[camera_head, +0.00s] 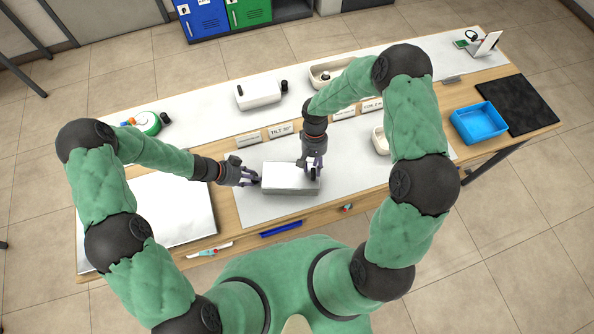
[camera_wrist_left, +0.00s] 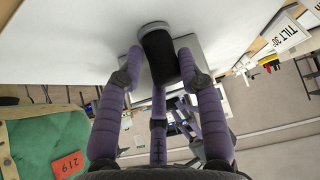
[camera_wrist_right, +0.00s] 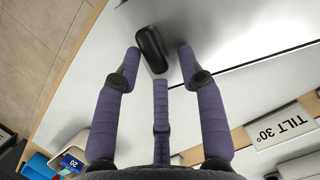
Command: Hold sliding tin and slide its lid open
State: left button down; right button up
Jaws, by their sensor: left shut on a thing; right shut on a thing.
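The sliding tin (camera_head: 291,190) is a pale grey box on the grey mat in front of me, with its lid (camera_head: 283,171) on top. My left gripper (camera_head: 257,181) is at the tin's left end, shut on a black cylindrical handle (camera_wrist_left: 158,55) that shows between its fingers in the left wrist view. My right gripper (camera_head: 313,174) comes down from above near the lid's right end. It is shut on a black rounded knob (camera_wrist_right: 152,48) on the pale lid, seen in the right wrist view. The fingers partly hide the contact, and I see no clear gap under the lid.
A white box (camera_head: 258,93) and an open white tray (camera_head: 325,78) stand behind, with label cards such as "TILT 30°" (camera_head: 281,129) in front. A blue tray (camera_head: 479,122) is at right. A blue bar (camera_head: 281,229) lies along the front edge. The mat left of the tin is bare.

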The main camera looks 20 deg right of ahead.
jog(key=shift+s+a, duration=0.1)
grip_shut()
jog(key=o, duration=0.6)
grip_release()
jog(key=shift+c, duration=0.2)
jog(key=shift+d, duration=0.2)
